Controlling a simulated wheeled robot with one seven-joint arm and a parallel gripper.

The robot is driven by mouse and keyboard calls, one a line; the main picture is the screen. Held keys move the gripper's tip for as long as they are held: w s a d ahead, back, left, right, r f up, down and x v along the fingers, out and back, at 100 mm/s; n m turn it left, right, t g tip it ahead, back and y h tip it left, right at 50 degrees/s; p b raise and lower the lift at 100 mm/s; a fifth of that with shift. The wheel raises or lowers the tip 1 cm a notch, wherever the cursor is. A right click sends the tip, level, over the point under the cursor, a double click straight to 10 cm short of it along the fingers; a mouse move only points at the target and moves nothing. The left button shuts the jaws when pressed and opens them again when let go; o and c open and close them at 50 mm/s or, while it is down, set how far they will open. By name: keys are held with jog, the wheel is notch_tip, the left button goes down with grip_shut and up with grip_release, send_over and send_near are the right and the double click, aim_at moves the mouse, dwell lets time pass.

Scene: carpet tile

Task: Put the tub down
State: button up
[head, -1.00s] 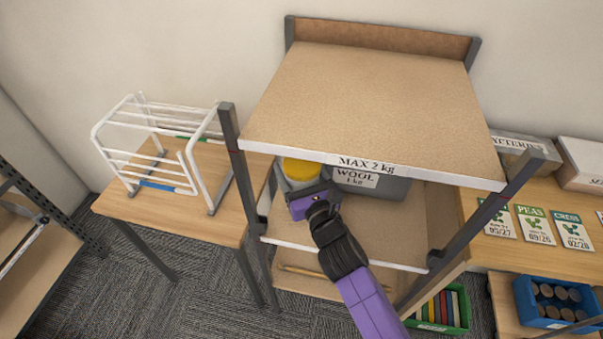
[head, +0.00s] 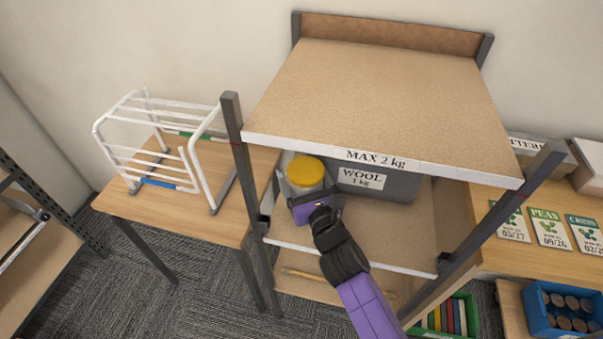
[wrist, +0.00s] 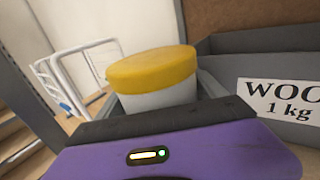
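The tub (head: 305,174) is white with a yellow lid and upright. It is at the left end of the shelf unit's middle level, below the top board. My gripper (head: 305,190) reaches in from the front with its fingers around the tub. In the wrist view the tub (wrist: 155,92) stands between the grey fingers of my gripper (wrist: 160,98), which close against its sides. The tub's base is hidden behind my gripper, so I cannot tell whether it touches the shelf (head: 410,235).
A grey bin labelled WOOL 1 kg (head: 385,186) stands just right of the tub. The top board (head: 380,95), marked MAX 2 kg, overhangs. A grey post (head: 240,165) is close on the left. A white rack (head: 165,150) stands on the left table. The middle shelf's right part is clear.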

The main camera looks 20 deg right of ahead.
jog(key=shift+r, duration=0.15)
jog(key=s+f+m+g+y+b, duration=0.1)
jog(key=s+f+m, duration=0.1)
jog(key=s+m, duration=1.05)
jog(key=s+f+m+g+b, duration=0.15)
jog(key=s+m, duration=0.35)
jog(key=s, duration=1.4)
jog(key=s+r+m, duration=0.3)
jog(key=s+m, duration=0.3)
jog(key=m, duration=0.3)
jog(key=s+r+m, duration=0.2)
jog(key=s+m, duration=0.5)
jog(key=m, duration=0.2)
jog(key=shift+s+d+r+g+p, duration=0.15)
jog(key=shift+s+r+g+p, duration=0.05)
jog(key=shift+r+g+p, duration=0.2)
